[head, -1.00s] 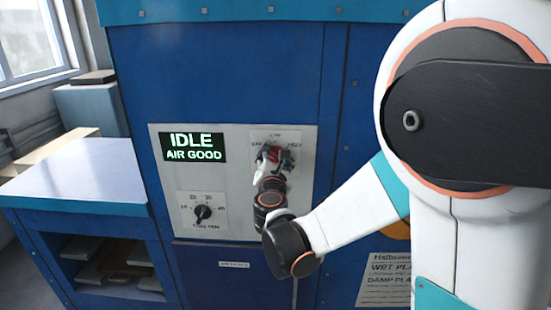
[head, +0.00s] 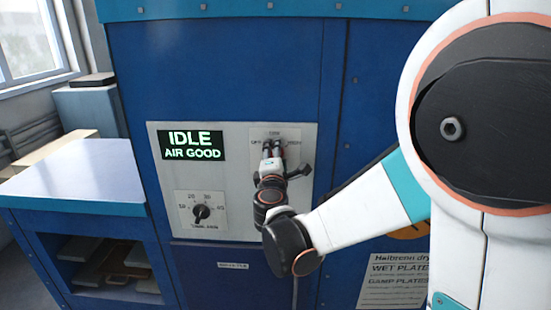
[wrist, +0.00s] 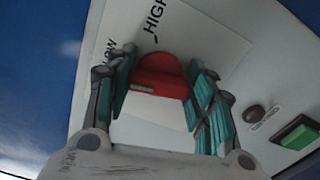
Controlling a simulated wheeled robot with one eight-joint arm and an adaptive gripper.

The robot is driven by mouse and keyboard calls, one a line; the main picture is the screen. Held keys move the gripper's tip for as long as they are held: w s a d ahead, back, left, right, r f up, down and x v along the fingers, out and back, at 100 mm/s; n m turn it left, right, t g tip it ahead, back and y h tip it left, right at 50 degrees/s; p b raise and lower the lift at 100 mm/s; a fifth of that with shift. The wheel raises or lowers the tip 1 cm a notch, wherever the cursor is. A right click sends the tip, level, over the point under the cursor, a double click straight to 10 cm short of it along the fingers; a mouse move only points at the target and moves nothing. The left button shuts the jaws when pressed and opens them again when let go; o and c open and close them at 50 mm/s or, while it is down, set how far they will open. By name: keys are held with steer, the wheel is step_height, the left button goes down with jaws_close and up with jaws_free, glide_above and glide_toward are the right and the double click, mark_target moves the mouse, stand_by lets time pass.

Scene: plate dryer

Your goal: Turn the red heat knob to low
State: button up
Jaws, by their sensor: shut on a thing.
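The red heat knob (wrist: 160,72) shows in the wrist view, between the two fingers of my gripper (wrist: 163,92). The fingers are shut on it from both sides. A pale mark is on its near face; I cannot tell for sure which label it points to. The HIGH label (wrist: 156,15) is above the knob and the LOW label (wrist: 110,50) is at upper left, partly hidden by a finger. In the head view my gripper (head: 272,150) is at the upper right dial plate (head: 292,135) and hides the knob.
The display (head: 191,145) reads IDLE, AIR GOOD. A black timer knob (head: 202,213) sits lower left on the pale panel (head: 245,200). The wrist view shows a green button (wrist: 299,136) and a dark round part (wrist: 254,114) at right. A side table (head: 75,175) stands left.

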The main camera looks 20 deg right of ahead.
steer(key=shift+s+f+m, duration=0.1)
steer(key=shift+m, duration=1)
steer(key=o, duration=1.1)
steer(key=shift+v, duration=3.75)
steer(key=shift+s, duration=0.1)
